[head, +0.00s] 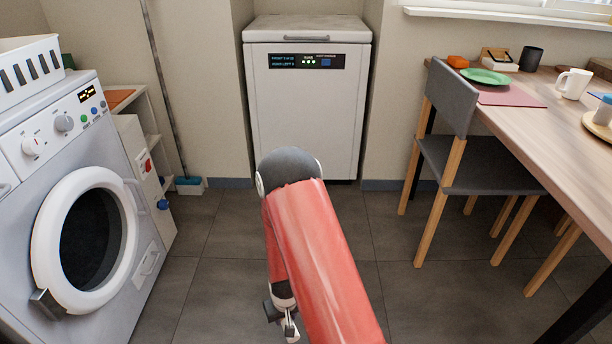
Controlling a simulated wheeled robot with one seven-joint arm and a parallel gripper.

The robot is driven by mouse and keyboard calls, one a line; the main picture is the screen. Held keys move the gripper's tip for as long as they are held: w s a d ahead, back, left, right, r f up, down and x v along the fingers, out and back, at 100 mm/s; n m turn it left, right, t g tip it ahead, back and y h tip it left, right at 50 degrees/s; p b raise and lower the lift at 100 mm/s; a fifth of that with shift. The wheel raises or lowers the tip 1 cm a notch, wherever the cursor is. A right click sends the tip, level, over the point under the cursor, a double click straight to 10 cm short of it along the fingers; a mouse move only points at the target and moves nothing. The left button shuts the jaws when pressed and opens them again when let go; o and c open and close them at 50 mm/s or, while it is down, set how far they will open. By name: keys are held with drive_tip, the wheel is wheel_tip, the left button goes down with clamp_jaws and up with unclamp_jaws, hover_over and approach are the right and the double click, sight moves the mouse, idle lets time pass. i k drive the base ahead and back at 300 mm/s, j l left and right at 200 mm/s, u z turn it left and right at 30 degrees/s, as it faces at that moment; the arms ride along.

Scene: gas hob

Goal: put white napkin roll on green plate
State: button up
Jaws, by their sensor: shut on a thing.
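The green plate (486,77) lies on the wooden table at the far right, partly on a dark pink mat, and nothing shows on it. My gripper (283,319) hangs low over the floor at bottom centre, well away from the table, partly hidden by my red arm. It is shut on a small whitish thing (291,331), of which only a bit shows; it looks like the white napkin roll, but its shape is mostly hidden.
The wooden table (560,122) also holds a white mug (574,84), a dark cup (530,59) and an orange item (457,62). A grey chair (470,160) stands at its near-left side. A washing machine (75,200) is at left, a white appliance (306,110) behind. The middle floor is clear.

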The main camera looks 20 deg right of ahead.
sight(486, 78)
drive_tip(key=i+l+z, duration=0.15)
drive_tip(key=i+z, duration=0.15)
drive_tip(key=i, duration=0.65)
drive_tip(key=i+j+z, duration=0.1)
drive_tip(key=i+z, duration=0.15)
drive_tip(key=i, duration=0.65)
drive_tip(key=i+z, duration=0.15)
drive_tip(key=z, duration=0.25)
drive_tip(key=i+z, duration=0.15)
drive_tip(key=z, duration=0.25)
drive_tip(key=i+j+z, duration=0.15)
drive_tip(key=z, duration=0.25)
drive_tip(key=i+j+z, duration=0.1)
drive_tip(key=z, duration=0.35)
